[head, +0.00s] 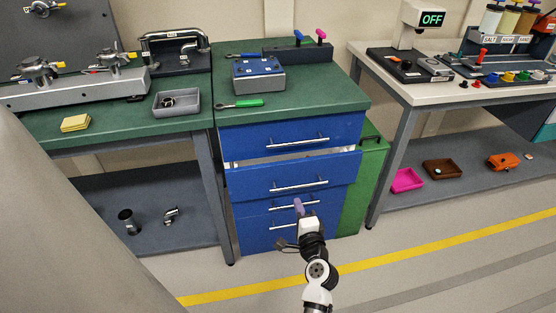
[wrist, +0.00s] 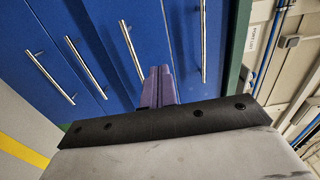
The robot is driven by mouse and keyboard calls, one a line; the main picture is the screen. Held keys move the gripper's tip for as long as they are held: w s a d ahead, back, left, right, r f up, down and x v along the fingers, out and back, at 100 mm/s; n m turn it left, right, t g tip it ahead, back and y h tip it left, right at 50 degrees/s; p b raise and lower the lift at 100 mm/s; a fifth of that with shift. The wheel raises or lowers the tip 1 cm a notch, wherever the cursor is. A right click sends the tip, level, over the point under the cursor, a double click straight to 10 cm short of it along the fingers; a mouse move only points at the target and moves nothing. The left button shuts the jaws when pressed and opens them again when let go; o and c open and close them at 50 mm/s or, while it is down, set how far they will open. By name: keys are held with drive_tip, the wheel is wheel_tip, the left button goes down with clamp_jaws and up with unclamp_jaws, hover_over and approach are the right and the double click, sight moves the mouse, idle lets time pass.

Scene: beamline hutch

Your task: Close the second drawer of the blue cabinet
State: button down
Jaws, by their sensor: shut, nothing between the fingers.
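The blue cabinet (head: 250,242) stands under the green worktop, with several drawers stacked one above another, each with a silver bar handle. The second drawer (head: 250,178) from the top is pulled out a little, with a strip of its inside showing above its front. The other drawers look flush. My gripper (head: 298,204) has purple fingers, shut and empty. In the head view it is in front of the cabinet, overlapping the third drawer's handle just below the second drawer. In the wrist view the fingertips (wrist: 160,72) point at the blue fronts; I cannot tell whether they touch.
A green cabinet (head: 363,185) stands right of the blue one. A grey-blue box (head: 258,77) and a green-handled tool (head: 243,104) lie on the worktop. A white-topped bench (head: 425,92) is further right. The floor in front is clear, with a yellow line (head: 400,253).

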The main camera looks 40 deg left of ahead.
drive_tip(key=p, duration=0.4)
approach(282, 167)
drive_tip(key=x, duration=0.6)
drive_tip(key=shift+w+a+r, duration=0.1)
drive_tip(key=shift+w+a, duration=0.1)
drive_tip(key=shift+a, duration=0.2)
